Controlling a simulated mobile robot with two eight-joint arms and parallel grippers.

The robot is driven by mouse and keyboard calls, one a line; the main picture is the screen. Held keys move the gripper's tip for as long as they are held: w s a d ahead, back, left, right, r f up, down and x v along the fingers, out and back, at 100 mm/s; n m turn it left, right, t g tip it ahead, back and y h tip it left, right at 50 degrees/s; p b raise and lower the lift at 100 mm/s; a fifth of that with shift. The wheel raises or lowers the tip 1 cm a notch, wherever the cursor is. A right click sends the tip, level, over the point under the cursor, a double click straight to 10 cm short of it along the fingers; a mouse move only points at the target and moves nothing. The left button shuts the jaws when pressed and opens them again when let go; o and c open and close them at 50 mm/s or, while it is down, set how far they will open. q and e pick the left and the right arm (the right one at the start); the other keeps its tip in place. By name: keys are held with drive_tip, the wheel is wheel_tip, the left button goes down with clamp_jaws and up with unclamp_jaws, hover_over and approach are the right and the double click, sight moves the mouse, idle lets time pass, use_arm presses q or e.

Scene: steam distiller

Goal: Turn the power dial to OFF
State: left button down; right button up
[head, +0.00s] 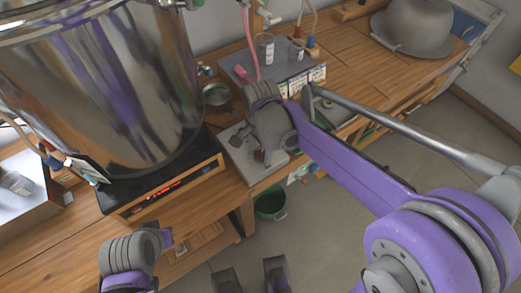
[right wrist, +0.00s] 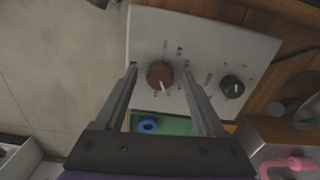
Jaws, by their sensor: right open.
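The white control panel (right wrist: 205,50) carries a reddish-brown dial (right wrist: 160,75) and a black dial (right wrist: 231,87). The brown dial's pale pointer line points down and slightly right in the right wrist view; the printed labels are too small to read. My right gripper (right wrist: 159,68) is open, with the brown dial showing between its fingertips. Whether the fingers touch the dial I cannot tell. In the head view my right gripper (head: 268,150) is over the pale panel (head: 236,158) and hides the dials. My left arm shows at the lower left, but its fingers are not clear.
A large shiny metal vessel (head: 110,85) stands left of the panel on the wooden bench (head: 345,75). A grey dome-shaped cover (head: 415,25) is at the far right. A green bucket (head: 270,203) stands below the bench. Pink tubing (head: 250,45) rises behind the right gripper.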

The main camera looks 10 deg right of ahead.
clamp_jaws()
